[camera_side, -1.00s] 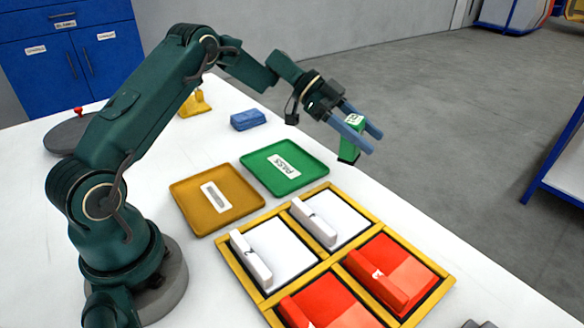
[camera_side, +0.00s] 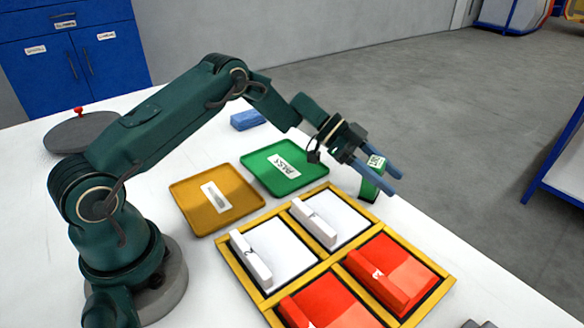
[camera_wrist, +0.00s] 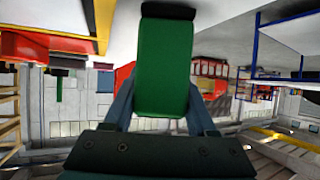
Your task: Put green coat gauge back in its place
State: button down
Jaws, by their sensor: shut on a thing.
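The green coat gauge (camera_side: 370,185) is a small green block with a whitish label on top. My gripper (camera_side: 385,178) is shut on it, with its blue fingers on either side. The gauge hangs close to the right edge of the white table, just beyond the yellow frame; I cannot tell whether it touches the table. In the wrist view the gauge (camera_wrist: 163,65) fills the upper middle between the fingers, with a dark part at its far end. The place for the gauge cannot be made out.
A blue block (camera_side: 247,120) sits farther back.

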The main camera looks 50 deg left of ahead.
jog(key=shift+f, duration=0.1)
jog(key=shift+c, duration=1)
grip_release()
